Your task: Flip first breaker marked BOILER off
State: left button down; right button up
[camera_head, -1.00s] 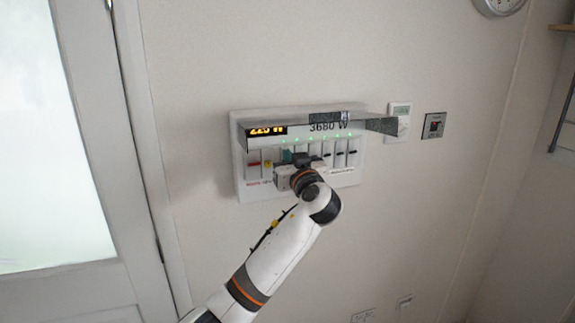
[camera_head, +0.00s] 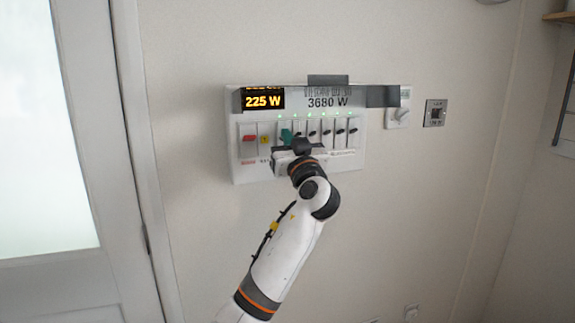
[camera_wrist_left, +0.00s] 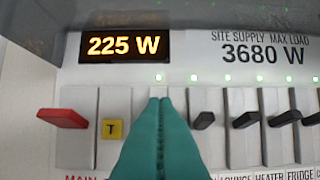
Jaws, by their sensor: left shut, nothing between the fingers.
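The breaker panel (camera_head: 240,165) is on the wall, with a row of switches under a 225 W display (camera_wrist_left: 123,46). My left gripper (camera_head: 286,134) is in front of it; its teal fingers (camera_wrist_left: 160,102) are shut and empty in the left wrist view. They cover the switch position right of the yellow T button (camera_wrist_left: 112,129), under the leftmost lit green light (camera_wrist_left: 158,77). The switch there and its label are hidden, and I read no BOILER label. Black levers (camera_wrist_left: 204,120) stand to the right. Contact is not clear. My right gripper is not in view.
A red MAIN switch (camera_wrist_left: 63,118) is left of the T button. A cover (camera_head: 376,96) juts out along the panel's top. A thermostat (camera_head: 397,117) and a wall plate (camera_head: 435,113) are to the right. A door (camera_head: 70,280) is at the left.

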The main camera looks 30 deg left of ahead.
pick_arm(q)
jog(key=s+d+f+t+b, duration=0.1)
jog(key=s+d+f+b, duration=0.4)
jog(key=d, duration=0.3)
jog(key=shift+s+f+y+b, duration=0.35)
jog(key=shift+s+f, duration=0.2)
jog(key=shift+s, duration=0.3)
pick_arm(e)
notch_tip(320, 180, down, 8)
